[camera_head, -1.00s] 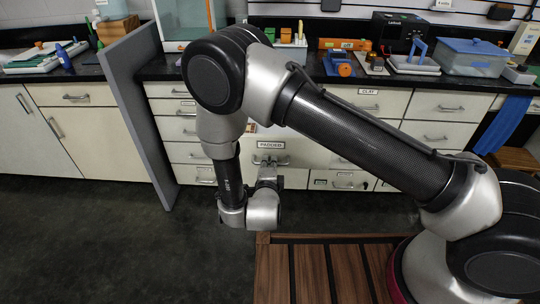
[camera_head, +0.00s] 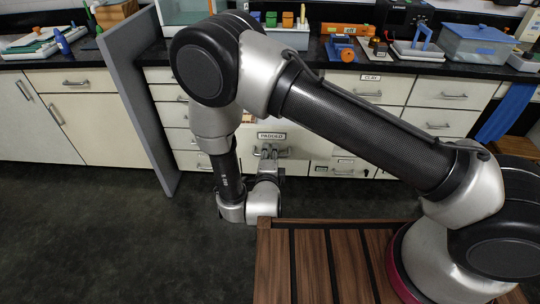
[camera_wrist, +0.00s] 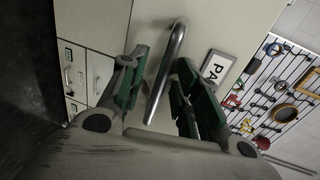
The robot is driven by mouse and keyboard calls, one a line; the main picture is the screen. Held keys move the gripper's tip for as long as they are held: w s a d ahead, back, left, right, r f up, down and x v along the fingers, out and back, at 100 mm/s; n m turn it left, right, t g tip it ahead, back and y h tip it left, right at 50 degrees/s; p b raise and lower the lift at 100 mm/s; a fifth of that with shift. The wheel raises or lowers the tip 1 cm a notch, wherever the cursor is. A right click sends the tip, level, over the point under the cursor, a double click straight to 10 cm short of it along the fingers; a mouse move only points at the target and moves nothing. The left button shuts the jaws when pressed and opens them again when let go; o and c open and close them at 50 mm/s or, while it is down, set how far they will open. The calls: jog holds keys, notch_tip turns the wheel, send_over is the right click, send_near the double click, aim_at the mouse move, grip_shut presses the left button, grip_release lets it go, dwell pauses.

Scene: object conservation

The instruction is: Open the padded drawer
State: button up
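The padded drawer (camera_head: 294,147) is the pale drawer front with a PADDED label (camera_head: 271,136), below the counter. It stands partly out from the cabinet, and a strip of its inside shows beside my arm. Its metal bar handle (camera_wrist: 167,72) runs between the two green-padded fingers of my gripper (camera_wrist: 162,85) in the wrist view. The right finger lies close against the bar; a narrow gap seems to show at the left finger. In the head view my wrist partly hides the handle.
A grey upright panel (camera_head: 138,98) stands left of the drawer column. A wooden slatted deck (camera_head: 330,262) lies in front of my base. The CLAY drawer (camera_head: 361,88) is up and to the right. The dark floor at left is clear.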

aim_at(270, 132)
jog(key=shift+r, duration=0.1)
jog(key=shift+o, duration=0.2)
notch_tip(270, 132, up, 4)
jog(key=shift+w+a+f, duration=0.1)
jog(key=shift+w, duration=0.05)
jog(key=o, duration=1.1)
notch_tip(270, 132, up, 3)
jog(key=shift+w+r, duration=0.1)
jog(key=shift+r, duration=0.05)
jog(key=shift+c, duration=0.2)
jog(key=r, duration=0.3)
jog(key=shift+s, duration=0.3)
jog(key=c, duration=0.4)
jog(key=shift+f, duration=0.1)
jog(key=c, duration=0.7)
